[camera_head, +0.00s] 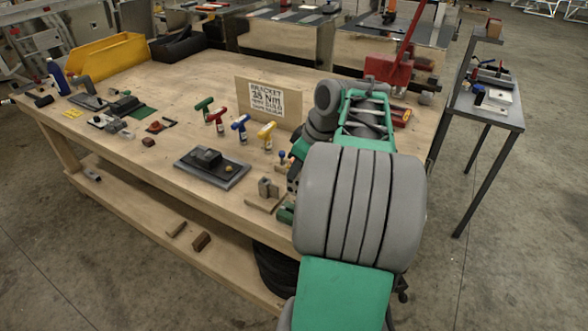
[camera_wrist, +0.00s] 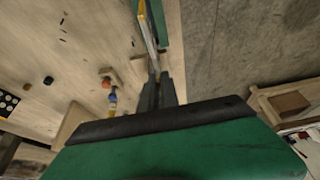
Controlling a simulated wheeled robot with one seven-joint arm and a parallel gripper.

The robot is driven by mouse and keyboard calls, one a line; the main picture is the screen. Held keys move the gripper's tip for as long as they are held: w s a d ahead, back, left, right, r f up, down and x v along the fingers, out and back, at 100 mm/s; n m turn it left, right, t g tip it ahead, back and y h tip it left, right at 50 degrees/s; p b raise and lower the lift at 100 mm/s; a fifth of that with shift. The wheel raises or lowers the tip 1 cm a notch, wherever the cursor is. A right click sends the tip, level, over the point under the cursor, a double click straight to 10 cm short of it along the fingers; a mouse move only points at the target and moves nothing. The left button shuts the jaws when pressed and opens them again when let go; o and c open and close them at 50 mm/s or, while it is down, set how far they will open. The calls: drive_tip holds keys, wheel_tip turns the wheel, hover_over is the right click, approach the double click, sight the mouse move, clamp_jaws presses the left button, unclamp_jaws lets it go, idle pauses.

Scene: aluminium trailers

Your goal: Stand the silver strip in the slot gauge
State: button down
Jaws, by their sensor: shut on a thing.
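My gripper (camera_wrist: 158,88) shows in the wrist view with its dark fingers close together. They are shut on a thin, pale strip (camera_wrist: 149,45), which runs away from the fingertips toward the top of the picture. A yellow edge and a green band show near its far end. In the head view my arm hides the fingers and the strip. What looks like the slot gauge (camera_head: 268,187) is a small pair of grey upright blocks on a wooden base. It stands near the bench's front edge, just left of my arm. I cannot tell whether the strip touches it.
A sign board (camera_head: 267,98) stands behind several coloured T-handled tools. A dark plate with a block (camera_head: 212,168) lies left of the gauge. A blue-knobbed piece (camera_head: 282,157) stands close behind it. A side table (camera_head: 487,110) stands at the right. Open floor lies in front.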

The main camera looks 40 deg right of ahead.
sight(295, 187)
drive_tip(key=shift+f+b, duration=2.3)
drive_tip(key=shift+f, duration=0.55)
drive_tip(key=shift+f, duration=0.15)
drive_tip(key=shift+f+b, duration=0.3)
drive_tip(key=shift+b, duration=0.1)
drive_tip(key=shift+f+b, duration=1.4)
drive_tip(key=shift+f, duration=0.3)
drive_tip(key=c, duration=1.5)
unclamp_jaws()
drive_tip(key=shift+r, duration=0.15)
drive_tip(key=p+v, duration=0.1)
drive_tip(key=v, duration=0.6)
drive_tip(key=shift+s+r+p, duration=0.1)
drive_tip(key=shift+r+p, duration=0.2)
drive_tip(key=shift+r, duration=0.05)
